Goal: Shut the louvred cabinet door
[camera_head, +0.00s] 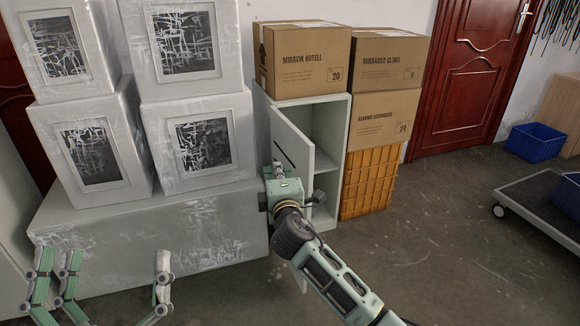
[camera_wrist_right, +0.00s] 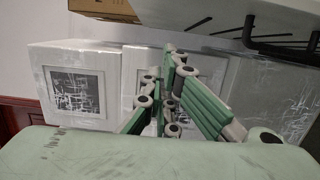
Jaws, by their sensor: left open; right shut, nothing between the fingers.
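The grey-green cabinet (camera_head: 335,135) stands against the wall with its door (camera_head: 293,135) part open. The door swings out from the cabinet's left side, and shelves show to the right of it. A dark slot marks the door's face. My right gripper (camera_head: 278,170) is in front of that face, shut and empty; I cannot tell if it touches. In the right wrist view its fingers (camera_wrist_right: 165,105) are together, below a pale panel with dark slots (camera_wrist_right: 270,22), which looks like the door. My left gripper (camera_head: 112,275) is open and empty at the lower left, away from the cabinet.
Wrapped white boxes (camera_head: 200,108) are stacked left of the cabinet on a long wrapped block (camera_head: 150,245). A carton (camera_head: 300,65) sits on the cabinet. An orange crate (camera_head: 368,180) under cartons stands right of it. Floor (camera_head: 430,225) is clear towards the trolley (camera_head: 535,195).

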